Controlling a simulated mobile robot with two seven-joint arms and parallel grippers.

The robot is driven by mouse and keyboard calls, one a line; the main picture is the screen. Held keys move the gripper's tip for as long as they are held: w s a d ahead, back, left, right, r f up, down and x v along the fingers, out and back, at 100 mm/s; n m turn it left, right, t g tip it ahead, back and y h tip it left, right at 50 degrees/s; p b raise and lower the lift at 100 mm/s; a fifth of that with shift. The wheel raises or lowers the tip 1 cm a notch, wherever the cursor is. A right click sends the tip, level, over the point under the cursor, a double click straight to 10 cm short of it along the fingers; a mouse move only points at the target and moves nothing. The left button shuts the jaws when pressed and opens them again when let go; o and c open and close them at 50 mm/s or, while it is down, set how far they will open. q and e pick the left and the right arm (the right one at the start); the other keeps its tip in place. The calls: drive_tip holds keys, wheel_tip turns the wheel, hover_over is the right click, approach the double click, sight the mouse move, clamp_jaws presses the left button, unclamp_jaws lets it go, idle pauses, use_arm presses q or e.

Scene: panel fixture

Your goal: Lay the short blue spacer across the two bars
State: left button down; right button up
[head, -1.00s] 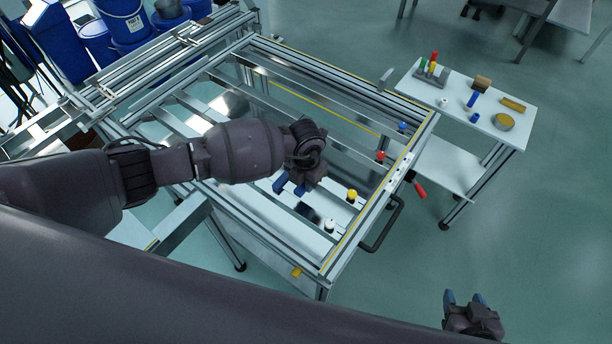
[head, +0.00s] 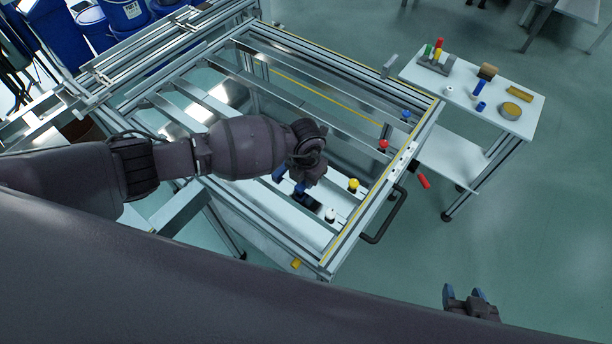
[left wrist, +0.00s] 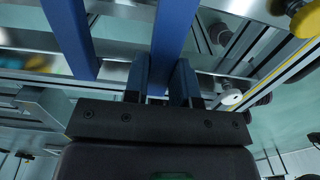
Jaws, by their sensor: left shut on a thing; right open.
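My left gripper (head: 296,184) hangs over the near part of the panel frame (head: 345,240). In the left wrist view its dark fingers (left wrist: 160,85) are shut on a blue bar, the spacer (left wrist: 171,38), which points up the picture. A second blue length (left wrist: 68,38) shows to its left; I cannot tell whether it belongs to the same piece. Silver bars, one farther (head: 240,76) and one nearer (head: 178,117), cross the frame. The arm hides where the spacer stands relative to them. My right gripper (head: 469,296) is open and empty at the lower right, over the floor.
White (head: 330,215), yellow (head: 353,185), red (head: 383,145) and blue (head: 406,115) knobs line the frame's right side. A black handle (head: 385,222) sticks out there. A white side table (head: 520,78) holds small parts at the upper right.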

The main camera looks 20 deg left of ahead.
use_arm(q)
drive_tip(key=shift+f+b, duration=0.3)
drive_tip(key=shift+f, duration=0.3)
use_arm(e)
drive_tip(key=shift+s+f, duration=0.2)
drive_tip(key=shift+f, duration=0.25)
use_arm(q)
drive_tip(key=c, duration=0.8)
unclamp_jaws()
drive_tip(key=shift+c, duration=0.2)
drive_tip(key=shift+r, duration=0.3)
wheel_tip(320, 180, up, 9)
drive_tip(key=shift+f+p, duration=0.2)
drive_tip(key=shift+p, duration=0.75)
drive_tip(key=shift+r, duration=0.85)
use_arm(e)
drive_tip(key=shift+s+d+r, duration=0.1)
drive_tip(key=shift+s+r, duration=0.15)
drive_tip(key=shift+r, duration=0.5)
drive_tip(key=shift+w, duration=0.1)
